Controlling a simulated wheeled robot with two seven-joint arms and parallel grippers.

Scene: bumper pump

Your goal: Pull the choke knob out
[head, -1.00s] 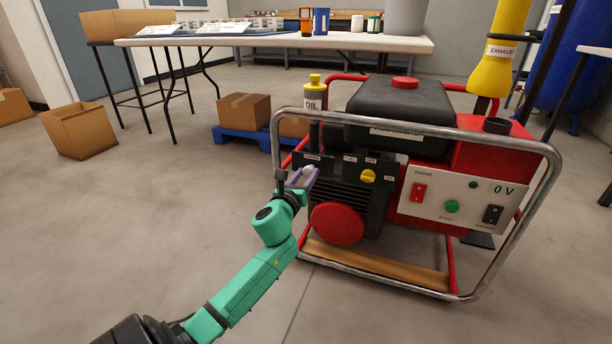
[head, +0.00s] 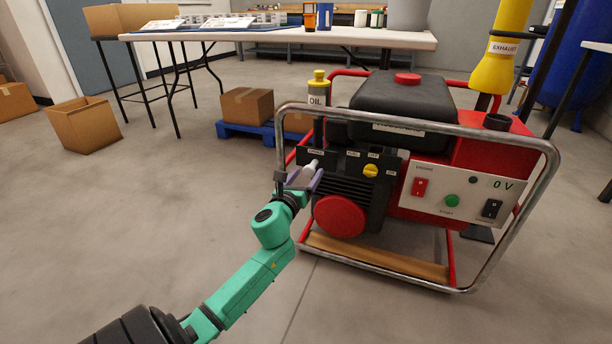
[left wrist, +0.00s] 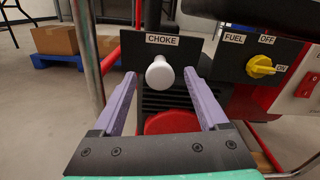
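The white choke knob (head: 311,166) is on the black panel of the generator (head: 400,150), at its left end. In the left wrist view the knob (left wrist: 159,75) stands out on a short stem below the CHOKE label (left wrist: 162,40). My left gripper (head: 304,179) is open, its two purple fingers pointing at the panel. In the left wrist view the knob shows in the gap between the fingertips, with clear space on both sides. I cannot tell whether the tips reach past its head. My right gripper is not in view.
A grey tubular frame (head: 555,170) surrounds the generator; its left upright is close to my left gripper. The yellow fuel knob (left wrist: 260,67) is to the right of the choke. A red round cover (head: 339,216) is below. Open floor lies to the left.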

